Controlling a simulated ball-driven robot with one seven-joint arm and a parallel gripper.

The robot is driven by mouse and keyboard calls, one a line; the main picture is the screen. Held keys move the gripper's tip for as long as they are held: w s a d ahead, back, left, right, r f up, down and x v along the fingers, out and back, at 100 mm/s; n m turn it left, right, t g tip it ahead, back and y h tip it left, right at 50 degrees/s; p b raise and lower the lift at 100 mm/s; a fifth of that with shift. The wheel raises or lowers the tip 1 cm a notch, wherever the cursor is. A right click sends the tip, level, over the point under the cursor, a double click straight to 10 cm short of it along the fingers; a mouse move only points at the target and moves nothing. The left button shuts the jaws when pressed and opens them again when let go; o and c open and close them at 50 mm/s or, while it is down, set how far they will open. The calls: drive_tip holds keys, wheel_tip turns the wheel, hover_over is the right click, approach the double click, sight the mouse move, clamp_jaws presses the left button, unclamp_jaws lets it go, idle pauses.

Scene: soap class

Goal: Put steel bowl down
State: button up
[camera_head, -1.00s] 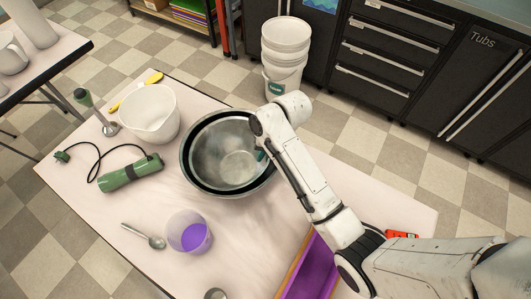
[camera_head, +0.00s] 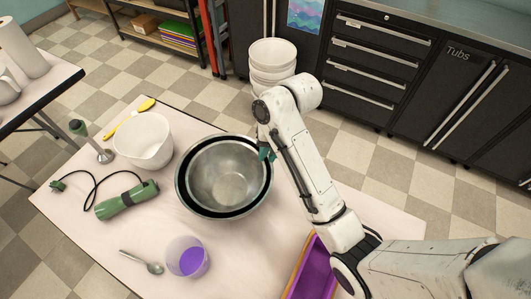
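The round steel bowl (camera_head: 222,183) is upright at the table's far middle, with a shiny inside. A dark ring and a thin outer metal rim (camera_head: 181,202) surround it. I cannot tell whether this is a second, larger bowl around it or how high the steel bowl sits. My gripper (camera_head: 266,155) is at the right rim of the bowls, its teal fingertips pointing down. The fingers are small and partly hidden by my arm, so I cannot tell whether they grip, touch or clear the rim.
On the table (camera_head: 110,235) are a white bowl (camera_head: 143,142), green hand blender (camera_head: 127,201) with cord, spoon (camera_head: 143,262), purple-filled cup (camera_head: 187,258) and purple tray (camera_head: 317,270). White buckets (camera_head: 272,62) stand behind it.

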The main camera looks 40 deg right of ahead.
drive_tip(key=shift+r, duration=0.1)
drive_tip(key=s+f+m+h, duration=0.1)
drive_tip(key=s+f+m, duration=0.1)
drive_tip(key=s+m, duration=0.5)
drive_tip(key=s+a+f+m, duration=0.1)
drive_tip(key=s+f+m, duration=0.1)
drive_tip(key=s+m, duration=0.4)
drive_tip(key=s+a+f+m+g+h, duration=0.1)
drive_tip(key=s+m, duration=0.6)
drive_tip(key=m, duration=0.7)
drive_tip(key=shift+s+f+m+h, duration=0.15)
drive_tip(key=shift+s+f, duration=0.05)
drive_tip(key=shift+f, duration=0.25)
drive_tip(key=shift+s+f+m+h, duration=0.15)
drive_tip(key=shift+f, duration=0.3)
drive_tip(key=shift+s+d+m, duration=0.1)
drive_tip(key=shift+s+m, duration=0.2)
drive_tip(key=shift+m, duration=0.3)
